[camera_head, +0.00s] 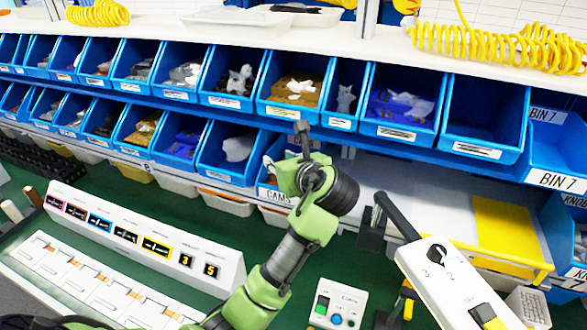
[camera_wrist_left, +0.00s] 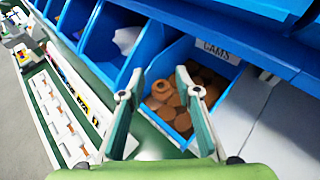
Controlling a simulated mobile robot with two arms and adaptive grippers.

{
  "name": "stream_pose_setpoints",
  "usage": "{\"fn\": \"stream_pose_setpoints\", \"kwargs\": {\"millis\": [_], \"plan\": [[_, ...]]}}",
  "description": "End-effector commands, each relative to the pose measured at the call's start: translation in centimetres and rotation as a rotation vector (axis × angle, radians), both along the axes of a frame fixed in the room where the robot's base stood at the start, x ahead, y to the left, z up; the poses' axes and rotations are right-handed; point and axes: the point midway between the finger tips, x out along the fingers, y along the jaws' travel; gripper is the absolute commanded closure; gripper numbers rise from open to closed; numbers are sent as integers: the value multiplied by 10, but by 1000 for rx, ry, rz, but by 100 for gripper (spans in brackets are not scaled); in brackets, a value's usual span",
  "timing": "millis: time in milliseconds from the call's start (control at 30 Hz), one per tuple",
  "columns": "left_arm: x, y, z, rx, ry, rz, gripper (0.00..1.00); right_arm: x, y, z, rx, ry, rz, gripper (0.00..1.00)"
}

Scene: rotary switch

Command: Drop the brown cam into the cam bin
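My left gripper (camera_head: 303,140) is at the lower row of blue bins, in front of the bin labelled CAMS (camera_head: 278,195). In the left wrist view my left gripper (camera_wrist_left: 158,88) has its two fingers wide apart, with nothing seen held between them. Beyond and between the fingers is the cam bin, its CAMS label (camera_wrist_left: 217,50) at the top. Several brown cams (camera_wrist_left: 160,90) lie in it, partly hidden by the right finger. In the head view my arm covers much of this bin. No separate brown cam shows outside it. My right gripper is not in view.
Two rows of blue bins (camera_head: 478,120) span the back. A white panel (camera_head: 145,238) with labelled switches lies at left. A white box with a rotary switch (camera_head: 437,255) stands at right, beside a small button box (camera_head: 338,302).

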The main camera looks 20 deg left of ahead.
Motion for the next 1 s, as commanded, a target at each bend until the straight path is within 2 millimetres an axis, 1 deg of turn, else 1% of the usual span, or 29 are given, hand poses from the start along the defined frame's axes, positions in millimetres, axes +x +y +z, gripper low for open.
{"fn": "stream_pose_setpoints", "kwargs": {"millis": [267,333,467,567,800,1000], "plan": [[0,0,0,0,0,0,61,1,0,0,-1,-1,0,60],[0,0,0,0,0,0,61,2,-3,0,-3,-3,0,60],[-5,-7,4,0,0,-1,61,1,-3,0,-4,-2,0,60],[-15,-18,10,-2,-2,-2,61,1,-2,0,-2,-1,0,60],[-47,-54,30,-2,-3,-3,61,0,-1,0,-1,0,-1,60],[-66,-75,41,-2,-1,-1,61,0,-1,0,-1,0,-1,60]]}}
